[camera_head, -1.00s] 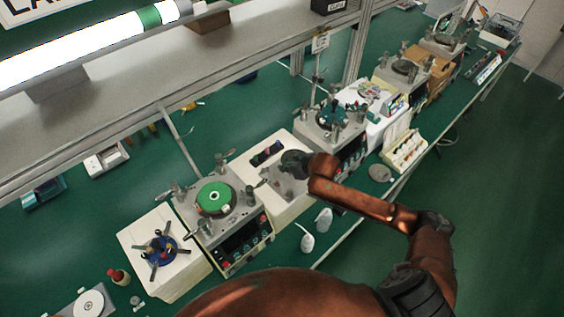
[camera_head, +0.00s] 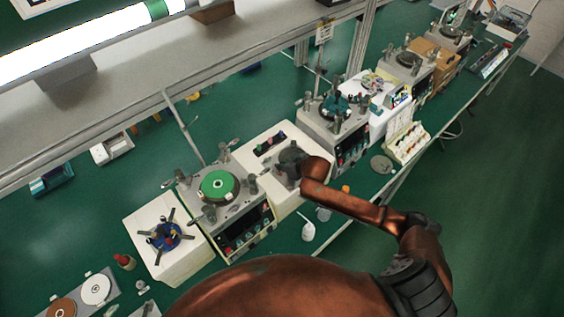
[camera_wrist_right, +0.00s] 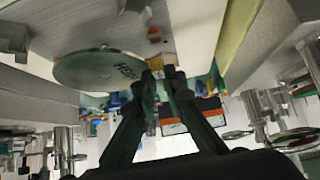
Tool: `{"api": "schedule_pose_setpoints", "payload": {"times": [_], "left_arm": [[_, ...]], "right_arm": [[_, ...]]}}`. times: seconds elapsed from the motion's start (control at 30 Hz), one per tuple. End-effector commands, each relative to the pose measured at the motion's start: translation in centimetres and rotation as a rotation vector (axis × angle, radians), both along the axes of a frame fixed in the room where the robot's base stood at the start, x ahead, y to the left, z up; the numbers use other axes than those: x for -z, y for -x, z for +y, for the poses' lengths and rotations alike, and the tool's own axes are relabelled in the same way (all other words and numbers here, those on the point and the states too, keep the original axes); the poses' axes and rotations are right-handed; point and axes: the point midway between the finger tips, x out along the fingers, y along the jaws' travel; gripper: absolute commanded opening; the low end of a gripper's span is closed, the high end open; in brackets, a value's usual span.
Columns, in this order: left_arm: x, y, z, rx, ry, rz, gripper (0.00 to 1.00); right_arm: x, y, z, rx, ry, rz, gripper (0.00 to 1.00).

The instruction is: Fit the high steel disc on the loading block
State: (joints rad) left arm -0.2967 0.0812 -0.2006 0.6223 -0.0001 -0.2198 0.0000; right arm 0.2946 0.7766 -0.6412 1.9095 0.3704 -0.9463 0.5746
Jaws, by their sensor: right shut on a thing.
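My right gripper (camera_wrist_right: 164,78) is shut on the edge of a round grey steel disc (camera_wrist_right: 95,70) with HIGH lettering, in the right wrist view. The disc extends to the left of the fingers there. In the head view my right gripper (camera_head: 300,170) is over the white unit right of the machine with the green disc. A dark grey round shape (camera_head: 289,155) shows at its tip; I cannot tell whether it is the held disc or something below it. I cannot clearly pick out the loading block. My left gripper is not in view.
A lapping machine with a green disc (camera_head: 217,186) stands left of my gripper, another machine (camera_head: 335,107) behind right. A blue spoked fixture (camera_head: 167,237) sits on a white block. A loose grey disc (camera_head: 381,165) and a rack (camera_head: 406,144) lie near the bench edge.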

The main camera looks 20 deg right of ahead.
Motion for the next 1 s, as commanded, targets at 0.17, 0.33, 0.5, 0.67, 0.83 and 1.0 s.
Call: {"api": "schedule_pose_setpoints", "payload": {"times": [0.17,0.33,0.5,0.67,0.83,1.0], "left_arm": [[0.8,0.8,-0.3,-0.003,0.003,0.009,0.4],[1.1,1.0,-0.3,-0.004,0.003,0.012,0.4],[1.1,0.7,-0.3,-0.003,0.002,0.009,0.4],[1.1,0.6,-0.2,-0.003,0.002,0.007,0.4],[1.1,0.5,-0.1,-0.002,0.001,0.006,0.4],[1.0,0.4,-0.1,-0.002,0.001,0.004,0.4]], "right_arm": [[1.5,-0.1,0.1,-0.001,-0.002,-0.003,0.0],[2.2,0.0,0.0,-0.001,0.0,-0.003,0.0],[2.4,0.0,0.0,-0.002,0.0,-0.003,0.0],[2.3,-0.1,0.0,-0.002,0.0,-0.003,0.0],[2.3,-0.1,0.0,-0.001,0.0,-0.003,0.0],[2.3,-0.1,0.0,-0.002,-0.001,-0.003,0.0]]}}
